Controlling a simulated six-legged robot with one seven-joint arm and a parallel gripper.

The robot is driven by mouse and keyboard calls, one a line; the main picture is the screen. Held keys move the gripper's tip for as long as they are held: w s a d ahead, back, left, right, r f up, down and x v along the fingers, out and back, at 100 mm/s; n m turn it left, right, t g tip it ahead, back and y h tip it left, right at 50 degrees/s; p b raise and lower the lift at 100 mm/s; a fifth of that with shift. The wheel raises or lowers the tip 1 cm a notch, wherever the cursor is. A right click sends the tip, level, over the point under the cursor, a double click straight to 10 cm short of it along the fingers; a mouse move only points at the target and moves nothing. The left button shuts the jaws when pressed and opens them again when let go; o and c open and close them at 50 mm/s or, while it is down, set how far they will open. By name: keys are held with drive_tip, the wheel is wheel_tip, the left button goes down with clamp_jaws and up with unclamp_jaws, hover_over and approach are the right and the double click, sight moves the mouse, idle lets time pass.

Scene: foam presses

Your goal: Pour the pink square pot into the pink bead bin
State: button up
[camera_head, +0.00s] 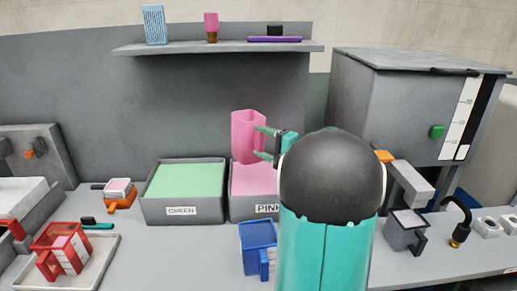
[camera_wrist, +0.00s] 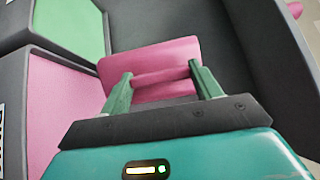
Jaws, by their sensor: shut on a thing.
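The pink square pot (camera_head: 244,130) is in the air above the back of the pink bead bin (camera_head: 234,207), close to upright in the head view. The bin is a dark grey box with a "PINK" label and a pink fill, partly hidden by my arm. My gripper (camera_head: 262,143) is to the right of the pot and shut on its handle. In the wrist view, the fingers (camera_wrist: 160,77) clasp a pink bar on the pot (camera_wrist: 165,52). The bin's pink fill (camera_wrist: 62,105) shows at left there. The inside of the pot is hidden, and I see no beads falling.
A matching bin labelled "GREEN" (camera_head: 153,210) stands directly left of the pink bin. A shelf (camera_head: 190,47) with small items hangs above. A big grey press (camera_head: 385,95) stands right.

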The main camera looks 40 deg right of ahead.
drive_tip(key=shift+d+r+n, duration=0.1)
drive_tip(key=shift+d+n, duration=0.05)
drive_tip(key=shift+n, duration=0.15)
